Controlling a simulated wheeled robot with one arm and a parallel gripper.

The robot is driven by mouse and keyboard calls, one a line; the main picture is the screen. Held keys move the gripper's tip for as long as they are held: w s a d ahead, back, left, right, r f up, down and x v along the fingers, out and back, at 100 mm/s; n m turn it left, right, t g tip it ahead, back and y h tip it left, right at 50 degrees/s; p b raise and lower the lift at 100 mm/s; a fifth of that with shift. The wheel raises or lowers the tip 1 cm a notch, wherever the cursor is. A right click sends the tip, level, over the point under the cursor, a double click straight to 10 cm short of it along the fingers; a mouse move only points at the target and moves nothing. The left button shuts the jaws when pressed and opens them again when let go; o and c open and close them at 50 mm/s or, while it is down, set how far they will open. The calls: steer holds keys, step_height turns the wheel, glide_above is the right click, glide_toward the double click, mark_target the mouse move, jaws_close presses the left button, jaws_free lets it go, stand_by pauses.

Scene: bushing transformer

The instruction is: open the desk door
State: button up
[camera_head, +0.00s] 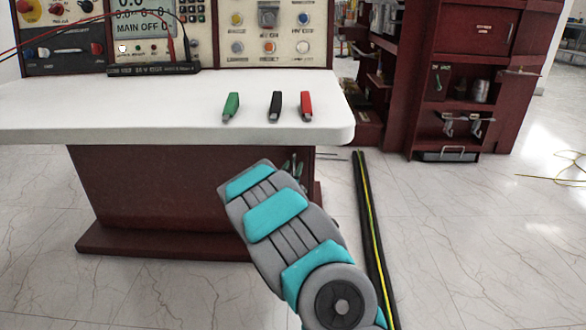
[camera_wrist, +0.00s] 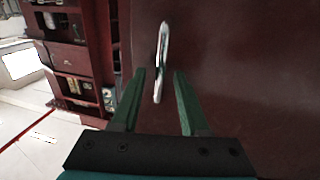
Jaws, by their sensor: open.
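The desk (camera_head: 180,105) has a white top on a dark red base in the head view. In the wrist view, the dark red door panel (camera_wrist: 250,70) fills the right side, with a slim silver handle (camera_wrist: 162,62) on it. My gripper (camera_wrist: 166,75) is open in the wrist view, its two green fingers one on each side of the handle's lower end. I cannot tell whether they touch it. In the head view my arm covers part of the desk base, and the gripper (camera_head: 294,166) shows only in small part beside the base, under the top's edge.
A green clip (camera_head: 231,106), a black clip (camera_head: 275,106) and a red clip (camera_head: 306,106) lie on the desk top. A control panel stands behind them. A dark red cabinet (camera_head: 420,90) stands at the back right. A black and yellow floor strip (camera_head: 371,230) runs right of my arm.

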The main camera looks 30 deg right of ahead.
jaws_close()
stand_by(1.4)
